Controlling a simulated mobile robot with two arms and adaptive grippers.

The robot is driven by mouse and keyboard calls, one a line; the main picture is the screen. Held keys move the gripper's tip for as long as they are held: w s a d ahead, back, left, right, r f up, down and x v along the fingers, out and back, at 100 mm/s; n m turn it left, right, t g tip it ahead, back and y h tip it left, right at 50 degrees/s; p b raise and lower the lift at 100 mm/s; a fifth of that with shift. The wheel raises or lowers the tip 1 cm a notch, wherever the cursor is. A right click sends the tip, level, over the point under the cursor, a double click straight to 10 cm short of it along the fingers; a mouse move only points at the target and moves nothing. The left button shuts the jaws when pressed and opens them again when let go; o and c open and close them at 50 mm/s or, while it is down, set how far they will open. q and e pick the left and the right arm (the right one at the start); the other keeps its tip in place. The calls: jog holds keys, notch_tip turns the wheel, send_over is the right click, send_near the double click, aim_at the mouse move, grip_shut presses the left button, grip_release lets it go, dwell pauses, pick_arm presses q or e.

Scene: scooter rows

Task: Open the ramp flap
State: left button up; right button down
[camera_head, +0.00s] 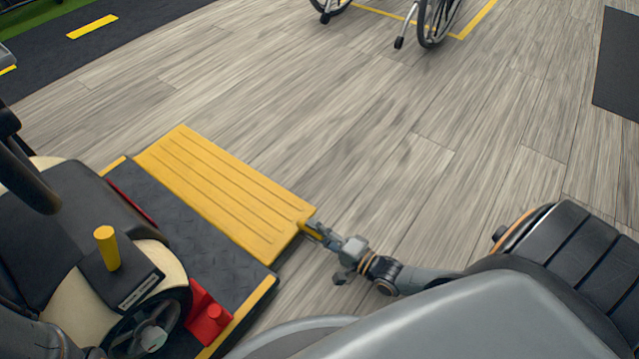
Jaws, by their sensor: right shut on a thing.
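The yellow ramp flap (215,195) lies folded out toward the floor, along the far edge of a dark platform (185,215) at the left. Its surface has long ridges. My right gripper (312,231) is at the flap's near right corner, shut on a small yellow tab (307,229) there. Whether the flap's outer edge touches the floor I cannot tell. My left gripper is not in view.
A scooter (75,225) with a yellow lever (107,248) and a red block (206,315) stands on the platform. A wheelchair (432,20) stands at the top. A dark mat (617,65) lies at the right. The wooden floor between is clear.

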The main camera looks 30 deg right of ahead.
jog(key=shift+a+f, duration=0.1)
dwell(0.4)
jog(key=c, duration=1.1)
grip_release()
jog(key=v, duration=1.2)
